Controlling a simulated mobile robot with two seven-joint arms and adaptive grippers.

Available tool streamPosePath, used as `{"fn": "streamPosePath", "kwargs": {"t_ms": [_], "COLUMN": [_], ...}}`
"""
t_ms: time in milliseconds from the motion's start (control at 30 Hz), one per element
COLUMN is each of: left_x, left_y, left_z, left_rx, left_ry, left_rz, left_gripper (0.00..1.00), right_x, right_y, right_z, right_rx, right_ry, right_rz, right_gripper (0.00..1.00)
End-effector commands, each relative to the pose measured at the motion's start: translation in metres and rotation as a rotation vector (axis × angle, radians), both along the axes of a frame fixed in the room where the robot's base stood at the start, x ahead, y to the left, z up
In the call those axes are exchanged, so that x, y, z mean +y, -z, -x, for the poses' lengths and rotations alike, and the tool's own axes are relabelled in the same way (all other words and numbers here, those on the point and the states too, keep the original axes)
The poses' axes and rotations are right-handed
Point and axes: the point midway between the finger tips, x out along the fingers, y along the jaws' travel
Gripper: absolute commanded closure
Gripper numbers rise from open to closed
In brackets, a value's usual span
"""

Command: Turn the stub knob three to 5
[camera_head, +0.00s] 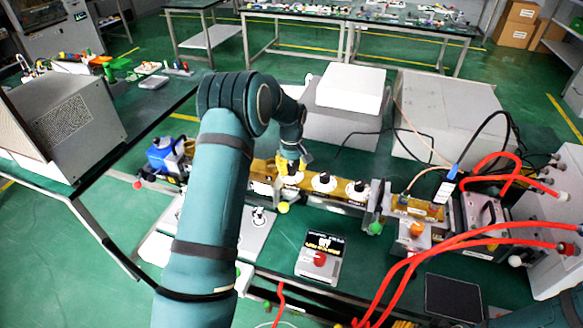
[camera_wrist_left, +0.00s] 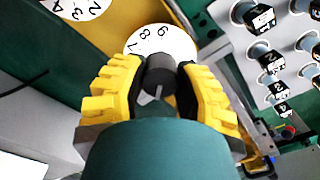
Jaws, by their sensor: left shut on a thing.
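My left gripper (camera_head: 290,165) reaches down to the leftmost of three visible dials on a brass-coloured bar. In the left wrist view, its yellow fingers (camera_wrist_left: 160,76) are shut on a dark grey stub knob (camera_wrist_left: 157,68), one on each side. A pale pointer shows on the knob's near side. The white dial (camera_wrist_left: 170,40) behind it shows 7, 8 and 9; the rest is hidden by the gripper. The middle dial (camera_head: 323,182) and right dial (camera_head: 358,188) have black knobs and stand clear. My right gripper is not in view.
Red cables (camera_head: 440,240) arch over the right side of the bench. Another numbered dial (camera_wrist_left: 80,6) shows at the wrist view's upper left.

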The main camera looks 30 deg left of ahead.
Motion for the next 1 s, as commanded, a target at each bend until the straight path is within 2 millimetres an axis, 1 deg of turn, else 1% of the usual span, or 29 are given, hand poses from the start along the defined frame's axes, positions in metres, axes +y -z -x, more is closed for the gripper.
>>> {"fn": "streamPosePath", "kwargs": {"t_ms": [300, 333, 367, 400, 433, 767, 867, 967, 1000], "left_x": [0.0, 0.0, 0.0, 0.0, 0.0, 0.0, 0.0, 0.0, 0.0], "left_y": [0.0, 0.0, 0.0, 0.0, 0.0, -0.002, -0.011, -0.027, -0.035], "left_z": [0.0, 0.0, 0.0, 0.0, 0.0, 0.0, -0.001, -0.001, -0.001], "left_rx": [0.0, 0.0, 0.0, 0.0, 0.0, -0.001, -0.003, -0.004, -0.006], "left_ry": [0.001, 0.0, 0.0, 0.0, 0.0, 0.0, 0.0, 0.0, 0.0], "left_rz": [0.0, 0.0, 0.0, 0.0, 0.0, 0.0, -0.001, -0.001, -0.001], "left_gripper": [1.0, 0.62, 0.52, 0.38, 0.35, 0.35, 0.35, 0.35, 0.35], "right_x": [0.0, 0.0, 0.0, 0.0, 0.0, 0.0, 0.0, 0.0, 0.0], "right_y": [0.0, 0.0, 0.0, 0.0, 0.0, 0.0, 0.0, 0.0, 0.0], "right_z": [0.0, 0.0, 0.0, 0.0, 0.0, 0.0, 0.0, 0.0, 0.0], "right_rx": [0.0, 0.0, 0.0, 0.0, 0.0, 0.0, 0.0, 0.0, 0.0], "right_ry": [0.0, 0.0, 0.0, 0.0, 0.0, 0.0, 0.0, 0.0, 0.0], "right_rz": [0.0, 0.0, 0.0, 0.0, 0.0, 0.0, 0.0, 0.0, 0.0], "right_gripper": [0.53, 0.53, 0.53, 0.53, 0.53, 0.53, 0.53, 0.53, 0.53]}}
